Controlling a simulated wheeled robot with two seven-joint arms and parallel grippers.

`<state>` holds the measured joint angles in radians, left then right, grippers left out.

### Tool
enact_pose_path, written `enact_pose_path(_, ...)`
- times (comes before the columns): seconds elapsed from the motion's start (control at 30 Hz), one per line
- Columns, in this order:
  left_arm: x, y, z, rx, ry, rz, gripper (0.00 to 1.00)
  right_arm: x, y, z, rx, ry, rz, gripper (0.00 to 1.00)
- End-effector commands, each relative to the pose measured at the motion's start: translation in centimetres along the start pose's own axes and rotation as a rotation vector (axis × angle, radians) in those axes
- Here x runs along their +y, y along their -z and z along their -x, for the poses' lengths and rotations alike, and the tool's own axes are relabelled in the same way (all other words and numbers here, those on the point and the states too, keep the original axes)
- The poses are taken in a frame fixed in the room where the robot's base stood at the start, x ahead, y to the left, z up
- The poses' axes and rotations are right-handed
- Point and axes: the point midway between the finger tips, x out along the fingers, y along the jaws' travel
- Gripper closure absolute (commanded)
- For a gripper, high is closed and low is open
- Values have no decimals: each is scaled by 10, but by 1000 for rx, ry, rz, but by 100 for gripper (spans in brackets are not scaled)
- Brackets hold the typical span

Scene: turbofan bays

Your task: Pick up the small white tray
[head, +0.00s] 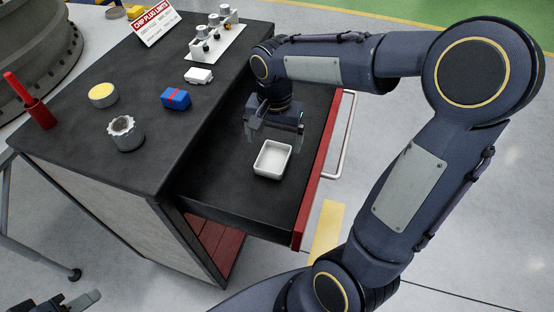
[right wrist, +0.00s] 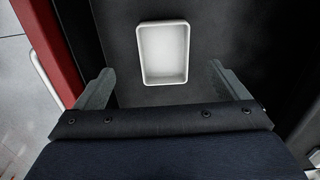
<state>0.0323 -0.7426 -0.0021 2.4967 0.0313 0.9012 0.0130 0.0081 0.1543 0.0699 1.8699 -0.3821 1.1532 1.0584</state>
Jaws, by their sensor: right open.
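The small white tray (head: 272,159) is an empty, open rectangular dish lying flat in the pulled-out drawer (head: 225,190). My right gripper (head: 274,138) is open and empty over the drawer, just behind the tray in the head view. In the right wrist view the tray (right wrist: 164,52) lies ahead of the gap between the open fingers (right wrist: 161,80), apart from both. My left gripper (head: 75,302) shows only in part at the bottom left corner of the head view; its jaw opening is not clear.
The black cabinet top (head: 100,155) holds a blue box with a red band (head: 175,99), a white box (head: 199,75), a yellow-topped tin (head: 103,95), a metal toothed part (head: 126,134) and a red cylinder (head: 40,114). The drawer's red front (head: 318,180) borders it on the right.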

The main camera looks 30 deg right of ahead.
Motion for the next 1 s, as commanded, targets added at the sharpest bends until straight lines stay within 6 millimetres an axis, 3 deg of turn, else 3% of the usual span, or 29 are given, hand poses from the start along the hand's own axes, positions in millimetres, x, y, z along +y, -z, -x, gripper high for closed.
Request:
enact_pose_path(0.63, -1, -1, -2, 1, 0, 0, 64, -6, 6, -79, -2, -23, -27, 6)
enact_pose_path(0.97, -1, -1, -2, 0, 0, 0, 64, -6, 7, -87, 1, -19, -27, 6)
enact_pose_path(1.0, -1, -1, -2, 0, 0, 0, 64, -6, 7, -87, 1, -19, -27, 10)
